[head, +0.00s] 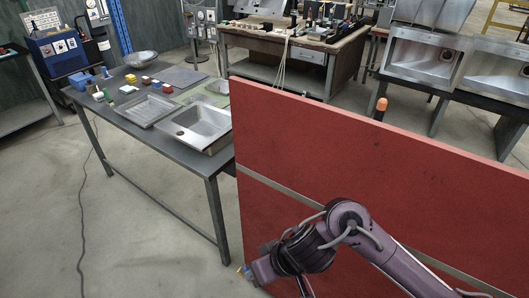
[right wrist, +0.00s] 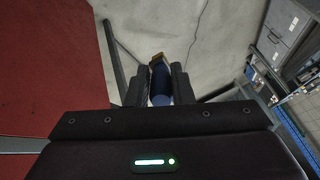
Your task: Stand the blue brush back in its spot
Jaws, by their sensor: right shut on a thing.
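The blue brush (right wrist: 161,88) is between the jaws of my right gripper (right wrist: 161,72) in the right wrist view. It has a dark blue body and a tan end pointing away from me. The right gripper is shut on it. In the head view my right arm comes in from the right, in front of a red panel, and its gripper hangs low at the panel's near left edge. Only a small bit of the brush seems to show there (head: 241,268). My left gripper is not in view. I cannot make out the brush's spot.
A dark table (head: 185,163) at left bears a steel sink (head: 224,142), a tray (head: 131,113), a bowl (head: 141,57) and several small coloured blocks. The tall red panel (head: 330,150) stands right of it. Open floor (head: 130,235) lies in front. A cable crosses the floor.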

